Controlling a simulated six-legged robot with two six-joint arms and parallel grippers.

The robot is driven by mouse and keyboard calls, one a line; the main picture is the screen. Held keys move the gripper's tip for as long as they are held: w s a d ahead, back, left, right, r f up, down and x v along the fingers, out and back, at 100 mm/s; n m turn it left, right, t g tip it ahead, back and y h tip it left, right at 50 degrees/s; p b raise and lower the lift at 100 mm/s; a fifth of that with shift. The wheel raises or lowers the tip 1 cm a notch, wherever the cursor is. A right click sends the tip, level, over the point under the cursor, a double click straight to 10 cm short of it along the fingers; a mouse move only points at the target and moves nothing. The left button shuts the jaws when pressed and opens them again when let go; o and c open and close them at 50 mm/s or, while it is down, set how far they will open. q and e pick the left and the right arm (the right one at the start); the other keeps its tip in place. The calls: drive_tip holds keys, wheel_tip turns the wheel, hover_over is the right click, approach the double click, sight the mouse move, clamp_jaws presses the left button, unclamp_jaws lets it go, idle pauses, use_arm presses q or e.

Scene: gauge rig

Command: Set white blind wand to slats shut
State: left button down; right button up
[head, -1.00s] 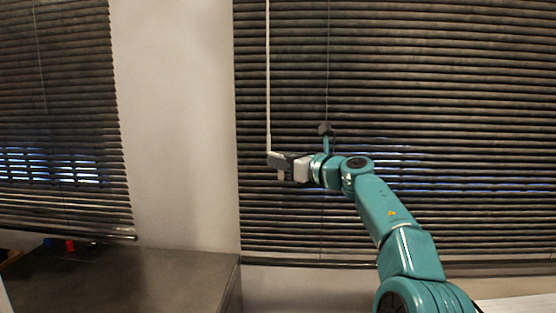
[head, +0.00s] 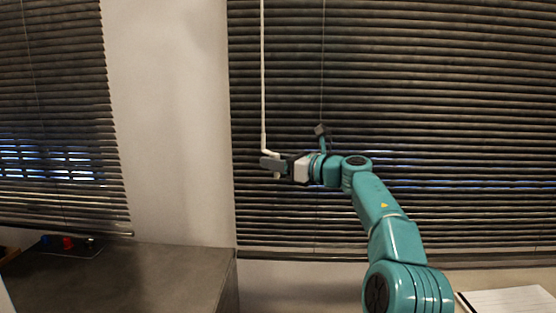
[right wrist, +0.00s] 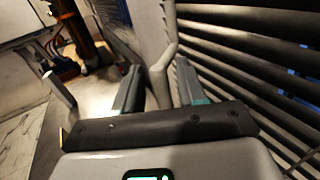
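The white blind wand (head: 263,75) hangs in front of the right-hand blind (head: 420,85). Its lower end bends sideways into a short handle, which shows between my fingers in the right wrist view (right wrist: 160,88). My right gripper (head: 271,164) is at this handle, with one finger on each side, and looks shut on it; a narrow dark gap shows beside the handle. The slats look mostly dark, with thin faint bluish strips of light near mid-height. The fingers hide part of the handle in the head view. My left gripper is not in view.
A second blind (head: 50,100) hangs at the left, with light showing low down. A pale wall (head: 165,110) separates the blinds. A dark counter (head: 150,280) stands below left, with a small panel of coloured knobs (head: 68,244). White paper (head: 510,301) lies at lower right.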

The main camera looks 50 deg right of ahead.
drive_tip(key=shift+s+d+r, duration=0.1)
drive_tip(key=shift+d+r, duration=0.05)
drive_tip(key=shift+s, duration=0.1)
drive_tip(key=shift+s, duration=0.25)
drive_tip(key=s+d+b, duration=0.2)
drive_tip(key=s+b, duration=0.1)
drive_tip(key=s, duration=1.2)
drive_tip(key=shift+s+d, duration=0.2)
drive_tip(key=shift+d, duration=0.2)
